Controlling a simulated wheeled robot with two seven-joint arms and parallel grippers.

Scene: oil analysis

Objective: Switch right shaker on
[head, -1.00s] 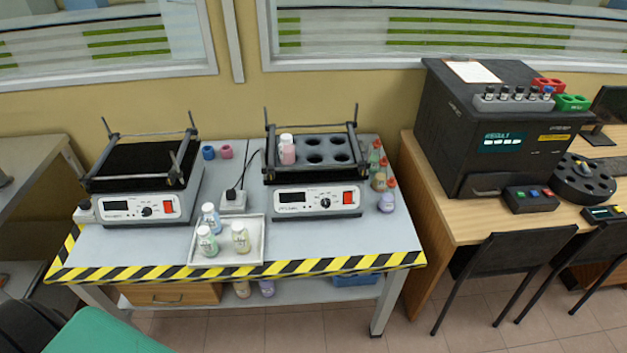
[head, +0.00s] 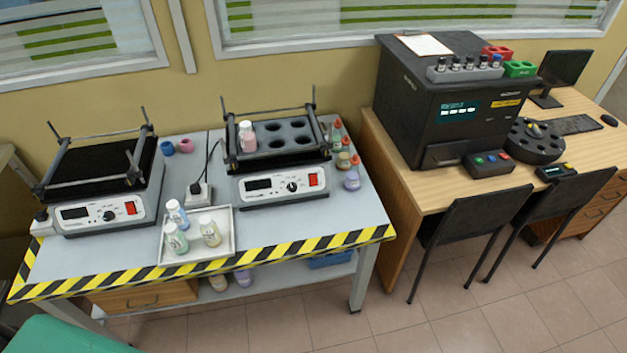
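The right shaker (head: 284,187) stands on the grey table with a dark display, a round knob (head: 292,187) and a red switch (head: 313,181) on its white front. Its display looks dark. A pink bottle with a white cap (head: 248,138) sits in a hole at the left of its black rack (head: 290,133). The left shaker (head: 103,214) stands to its left, with a red switch (head: 130,208) and an empty-looking black platform. Neither of my grippers is in view.
A white tray (head: 228,246) with several bottles lies in front, between the shakers. Small bottles (head: 345,160) stand right of the right shaker. A white power socket (head: 198,194) sits between the shakers. Right is a wooden desk (head: 400,190) with a black analyser (head: 450,110) and chairs (head: 470,225).

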